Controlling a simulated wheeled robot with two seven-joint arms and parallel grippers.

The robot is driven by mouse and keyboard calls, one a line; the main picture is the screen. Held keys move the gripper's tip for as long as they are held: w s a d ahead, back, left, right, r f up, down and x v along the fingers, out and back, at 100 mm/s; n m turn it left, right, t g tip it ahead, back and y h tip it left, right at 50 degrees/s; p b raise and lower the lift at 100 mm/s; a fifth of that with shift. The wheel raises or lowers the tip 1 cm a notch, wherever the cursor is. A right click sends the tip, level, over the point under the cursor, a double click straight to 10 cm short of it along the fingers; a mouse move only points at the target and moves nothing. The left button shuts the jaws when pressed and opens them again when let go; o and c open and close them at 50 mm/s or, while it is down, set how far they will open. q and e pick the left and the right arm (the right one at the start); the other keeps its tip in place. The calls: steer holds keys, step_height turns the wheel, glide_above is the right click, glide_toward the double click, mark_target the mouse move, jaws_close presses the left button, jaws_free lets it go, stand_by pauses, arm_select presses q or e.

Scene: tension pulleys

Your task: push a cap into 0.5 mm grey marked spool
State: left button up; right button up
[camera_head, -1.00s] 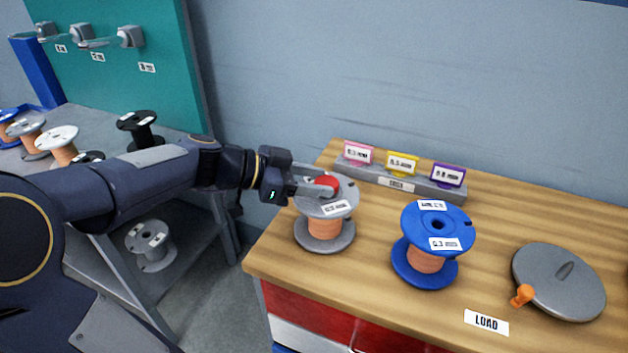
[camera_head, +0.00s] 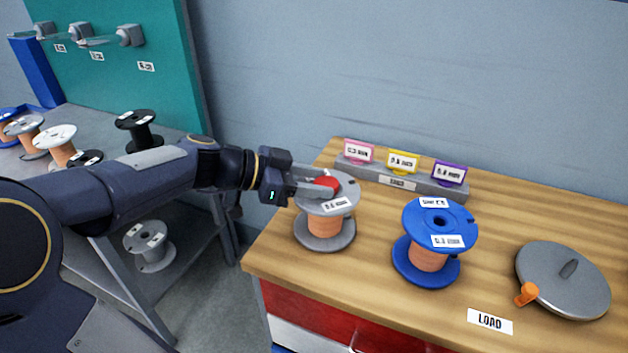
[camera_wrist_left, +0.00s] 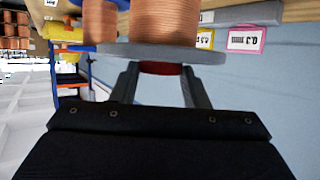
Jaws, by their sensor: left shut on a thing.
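The grey spool (camera_head: 326,224) with copper wire stands upright at the left end of the wooden bench; its label is too small to read surely. My left gripper (camera_head: 322,186) is shut on a red cap (camera_head: 326,183) at the centre of the spool's top flange. In the left wrist view, the red cap (camera_wrist_left: 162,68) sits between the fingers (camera_wrist_left: 160,84), against the grey flange (camera_wrist_left: 150,53). I cannot tell how deep the cap sits in the hole. My right gripper is not in view.
A blue spool (camera_head: 428,262) stands right of the grey one. A rack (camera_head: 425,187) with pink, yellow and purple tags lies behind. A grey disc with an orange handle (camera_head: 563,281) and a LOAD label (camera_head: 489,321) are at right. A shelf with spools (camera_head: 155,262) stands left.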

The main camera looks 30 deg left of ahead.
arm_select(q)
steer(key=shift+s+f, duration=0.1)
steer(key=shift+f, duration=0.15)
steer(key=o, duration=1)
steer(key=v, duration=0.7)
steer(key=shift+s+a+r, duration=0.15)
steer(key=shift+a+r, duration=0.15)
